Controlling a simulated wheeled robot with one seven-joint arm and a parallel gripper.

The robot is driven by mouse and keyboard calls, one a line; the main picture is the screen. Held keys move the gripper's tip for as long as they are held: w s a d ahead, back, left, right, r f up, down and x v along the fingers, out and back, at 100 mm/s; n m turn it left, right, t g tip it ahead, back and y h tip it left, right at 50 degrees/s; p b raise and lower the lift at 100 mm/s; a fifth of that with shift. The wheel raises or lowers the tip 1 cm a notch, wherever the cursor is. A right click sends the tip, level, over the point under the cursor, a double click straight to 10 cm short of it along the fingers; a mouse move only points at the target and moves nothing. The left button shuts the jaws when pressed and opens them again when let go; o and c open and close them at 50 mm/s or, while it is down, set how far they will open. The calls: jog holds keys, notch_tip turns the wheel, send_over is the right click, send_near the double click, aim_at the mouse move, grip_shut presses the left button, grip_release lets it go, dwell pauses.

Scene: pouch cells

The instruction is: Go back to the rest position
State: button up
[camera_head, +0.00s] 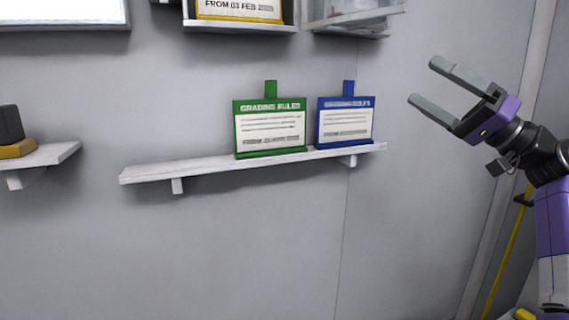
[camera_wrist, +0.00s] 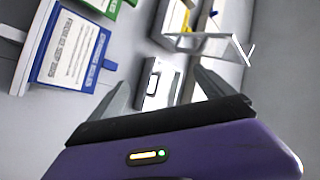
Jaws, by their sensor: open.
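My gripper (camera_head: 422,81) is at the right of the head view, raised in front of the grey wall. Its two grey fingers are spread apart, with nothing between them. It also shows in the wrist view (camera_wrist: 160,88), with its fingers apart. A green-framed card (camera_head: 270,128) and a blue-framed card (camera_head: 345,122) stand side by side on a white wall shelf (camera_head: 205,167), left of my gripper and apart from it. The blue card also shows tilted at the left of the wrist view (camera_wrist: 68,50).
Above the shelf are a yellow-framed notice (camera_head: 240,10) and a clear holder (camera_head: 350,12). Another shelf at the left (camera_head: 55,153) bears a dark and yellow object (camera_head: 10,130). A yellow cable (camera_head: 508,255) hangs at the right. The wall below the shelf is clear.

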jog(key=w+d+f+m+t+h, duration=0.15)
jog(key=f+m+t+h, duration=0.35)
jog(key=f, duration=0.5)
jog(key=w+d+f+m+t+h, duration=0.1)
jog(key=w+f+m+t+h, duration=0.2)
jog(key=f+h, duration=0.5)
jog(key=s+d+f+m+h+p, duration=0.1)
jog(key=s+f+m+h, duration=0.3)
jog(key=f, duration=0.6)
jog(key=s+d+f+h, duration=0.1)
jog(key=s+f+h, duration=0.2)
jog(key=s+f, duration=0.5)
jog(key=s+a+f+n+g, duration=0.1)
jog(key=s+a+f+n, duration=0.1)
jog(key=s, duration=1.3)
jog(key=s+a+f+n+g+p, duration=0.1)
jog(key=s+a+f+n+g, duration=0.1)
jog(key=s, duration=1.3)
jog(key=s+a+f+n+g+p, duration=0.1)
jog(key=s+a+f+n, duration=0.3)
jog(key=s, duration=1)
jog(key=a+f+g, duration=0.1)
jog(key=a, duration=0.2)
jog(key=shift+s+a+f, duration=0.25)
jog(key=shift+s+a, duration=0.05)
jog(key=shift+s, duration=0.1)
